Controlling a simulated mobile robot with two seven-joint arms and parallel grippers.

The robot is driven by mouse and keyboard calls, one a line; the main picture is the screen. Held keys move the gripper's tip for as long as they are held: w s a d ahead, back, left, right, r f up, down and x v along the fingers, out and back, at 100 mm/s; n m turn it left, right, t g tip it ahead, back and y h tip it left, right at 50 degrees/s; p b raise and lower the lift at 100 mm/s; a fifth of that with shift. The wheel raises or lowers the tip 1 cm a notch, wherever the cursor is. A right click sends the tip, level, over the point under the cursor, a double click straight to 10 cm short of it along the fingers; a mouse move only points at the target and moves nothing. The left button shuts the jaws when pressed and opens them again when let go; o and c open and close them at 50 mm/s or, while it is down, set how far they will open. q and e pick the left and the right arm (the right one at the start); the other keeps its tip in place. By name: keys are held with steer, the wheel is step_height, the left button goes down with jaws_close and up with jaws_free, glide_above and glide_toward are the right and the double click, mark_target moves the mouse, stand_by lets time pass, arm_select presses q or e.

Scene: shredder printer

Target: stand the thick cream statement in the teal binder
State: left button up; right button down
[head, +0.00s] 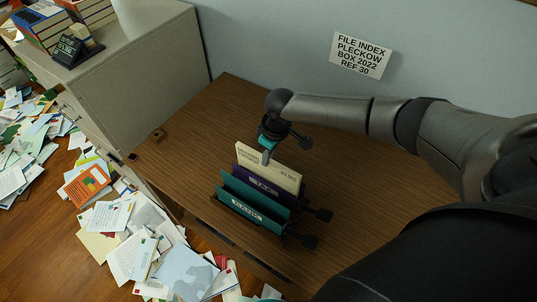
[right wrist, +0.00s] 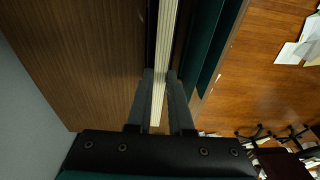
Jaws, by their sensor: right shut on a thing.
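The thick cream statement (head: 270,163) stands upright over the rear, purple binder (head: 262,187), its lower part hidden behind the binder's front wall. My right gripper (head: 267,154) is shut on its top edge. In the right wrist view the statement (right wrist: 162,40) runs between the two fingers (right wrist: 161,85), with dark walls close on both sides. I cannot tell how deep it sits or whether it touches the binder's bottom. The teal binder (head: 247,208) stands just in front of the purple one, nearer the desk's front edge; it looks empty. My left gripper is not in view.
Both binders stand on a brown wooden desk (head: 180,140), with free room to their left. A grey cabinet (head: 140,70) adjoins at the left. A wall with a sign (head: 361,55) rises behind. Loose papers (head: 130,235) cover the floor beyond the front edge.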

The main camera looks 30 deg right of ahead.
step_height(320, 180, up, 6)
steer(key=p, duration=0.6)
steer(key=shift+r, duration=0.25)
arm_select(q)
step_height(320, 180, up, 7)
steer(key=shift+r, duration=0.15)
arm_select(e)
steer(key=shift+r, duration=0.9)
